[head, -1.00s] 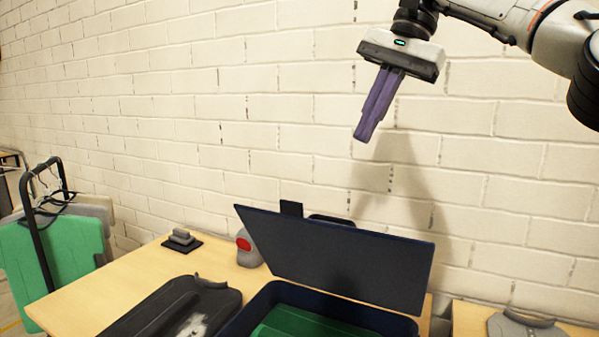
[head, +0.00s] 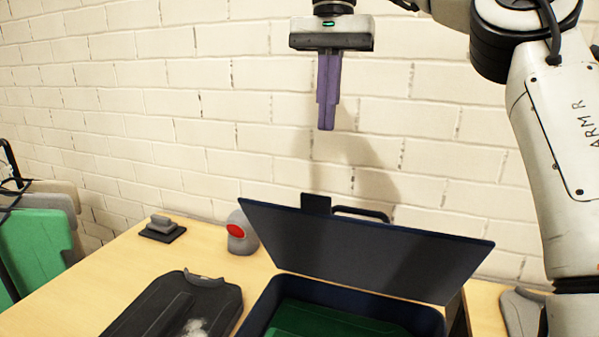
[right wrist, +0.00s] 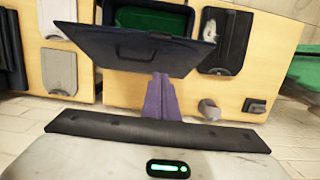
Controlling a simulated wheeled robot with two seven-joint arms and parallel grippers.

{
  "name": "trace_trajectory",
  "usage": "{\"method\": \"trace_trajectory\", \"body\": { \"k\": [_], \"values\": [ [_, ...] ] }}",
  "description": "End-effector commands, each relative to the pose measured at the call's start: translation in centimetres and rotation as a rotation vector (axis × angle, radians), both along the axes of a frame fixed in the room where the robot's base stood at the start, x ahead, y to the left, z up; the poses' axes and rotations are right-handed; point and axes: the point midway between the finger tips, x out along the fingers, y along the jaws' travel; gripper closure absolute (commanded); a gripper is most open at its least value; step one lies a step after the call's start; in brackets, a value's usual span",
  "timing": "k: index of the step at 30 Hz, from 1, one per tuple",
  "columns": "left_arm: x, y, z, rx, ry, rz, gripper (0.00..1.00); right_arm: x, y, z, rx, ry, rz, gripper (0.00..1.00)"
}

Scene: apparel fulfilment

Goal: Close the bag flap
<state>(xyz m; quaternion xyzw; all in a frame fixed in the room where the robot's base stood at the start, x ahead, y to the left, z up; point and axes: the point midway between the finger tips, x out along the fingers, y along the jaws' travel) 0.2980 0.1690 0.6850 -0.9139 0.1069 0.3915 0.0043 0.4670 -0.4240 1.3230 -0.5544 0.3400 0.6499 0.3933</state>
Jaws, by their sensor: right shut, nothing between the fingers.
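The dark navy bag (head: 262,318) stands open on the wooden table, with green folded cloth (head: 330,322) inside. Its flap (head: 365,250) is raised and tilted, with a handle and a small tab at its back. My right gripper (head: 326,128) is shut and empty, pointing down, above and behind the flap near the brick wall. In the right wrist view the purple fingers (right wrist: 161,78) overlap the outer side of the flap (right wrist: 130,45) near its handle; I cannot tell any contact there, and the head view shows a gap. My left gripper is not in view.
A dark folded garment (head: 175,305) lies left of the bag. A grey device with a red face (head: 240,234) and a small dark block (head: 162,228) stand behind it. A grey garment (head: 522,312) lies at the right. Green garments hang (head: 35,245) at the far left.

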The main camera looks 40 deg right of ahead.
Motion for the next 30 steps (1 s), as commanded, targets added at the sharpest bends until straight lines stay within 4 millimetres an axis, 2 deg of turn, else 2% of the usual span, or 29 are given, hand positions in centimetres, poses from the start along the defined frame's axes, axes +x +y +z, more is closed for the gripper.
{"method": "trace_trajectory", "body": {
  "k": [8,19,24,30],
  "values": [
    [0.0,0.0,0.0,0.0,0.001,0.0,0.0,-0.3,0.4,-2.8,0.003,0.002,0.004,1.0],
    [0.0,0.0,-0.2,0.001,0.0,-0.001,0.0,-0.9,1.4,-9.9,0.003,0.002,0.003,1.0],
    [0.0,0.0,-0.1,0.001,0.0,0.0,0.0,-1.9,3.6,-9.8,0.002,-0.001,0.004,1.0],
    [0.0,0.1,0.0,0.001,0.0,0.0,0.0,-2.5,4.8,-10.0,0.001,-0.001,0.002,1.0]
  ]
}}
